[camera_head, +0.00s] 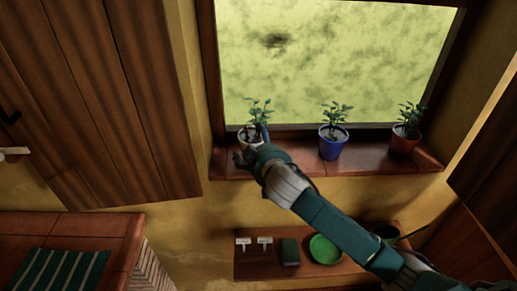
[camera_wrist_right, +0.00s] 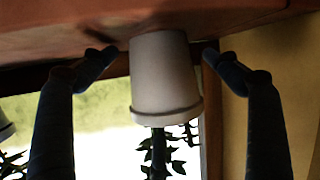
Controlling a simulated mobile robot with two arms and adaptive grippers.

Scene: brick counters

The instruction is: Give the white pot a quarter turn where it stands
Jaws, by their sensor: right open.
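The white pot (camera_head: 243,135) with a green plant stands upright on the tiled window sill, at the left end of a row of pots. My right gripper (camera_head: 252,147) reaches it from the front and partly hides it. The right wrist view is upside down; in it the white pot (camera_wrist_right: 164,75) sits between the two dark fingers of my right gripper (camera_wrist_right: 155,58). The fingers are open, one on each side, with a visible gap to the pot on both sides. My left gripper is not in view.
A blue pot (camera_head: 332,146) and a terracotta pot (camera_head: 404,140) with plants stand to the right on the sill (camera_head: 365,163). A wooden shutter (camera_head: 110,90) is at left.

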